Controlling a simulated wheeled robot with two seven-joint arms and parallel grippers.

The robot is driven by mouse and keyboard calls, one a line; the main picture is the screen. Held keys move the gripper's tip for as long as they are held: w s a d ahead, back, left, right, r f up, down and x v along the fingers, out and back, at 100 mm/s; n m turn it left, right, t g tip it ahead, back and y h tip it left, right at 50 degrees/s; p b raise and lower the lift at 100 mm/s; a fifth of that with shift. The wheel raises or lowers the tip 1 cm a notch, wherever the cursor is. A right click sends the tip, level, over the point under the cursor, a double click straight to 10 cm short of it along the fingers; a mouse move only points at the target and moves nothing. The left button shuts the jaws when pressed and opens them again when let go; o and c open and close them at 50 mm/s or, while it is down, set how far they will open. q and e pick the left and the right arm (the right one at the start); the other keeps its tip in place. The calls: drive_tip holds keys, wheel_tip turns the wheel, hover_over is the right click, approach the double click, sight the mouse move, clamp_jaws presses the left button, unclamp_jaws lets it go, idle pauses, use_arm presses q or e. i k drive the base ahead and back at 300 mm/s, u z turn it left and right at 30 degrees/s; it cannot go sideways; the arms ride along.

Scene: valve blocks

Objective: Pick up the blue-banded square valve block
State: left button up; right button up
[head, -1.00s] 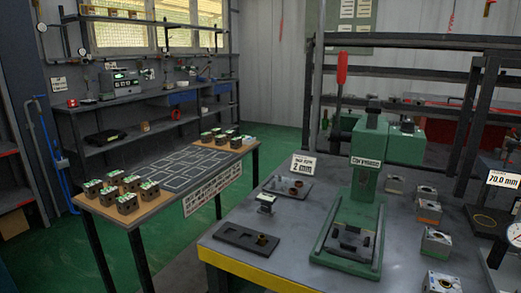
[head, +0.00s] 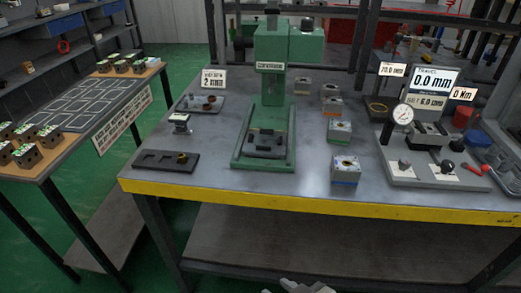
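The blue-banded square valve block (head: 346,170) stands on the grey workbench near its front yellow edge, right of the green press. It is pale grey with a round hole in its top and a blue band low on its side. Nothing touches it. A small pale grey part, cut off at the bottom edge of the head view, may be mine, but I cannot tell which part.
A green-banded block (head: 340,131) and an orange-banded block (head: 331,106) stand behind it, with more blocks farther back. The green press (head: 271,100) is left. A gauge fixture (head: 430,150) stands right. A dark tray (head: 166,161) lies left.

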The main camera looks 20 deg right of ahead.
sight(341, 175)
drive_tip(key=z, duration=1.65)
drive_tip(key=i, duration=0.15)
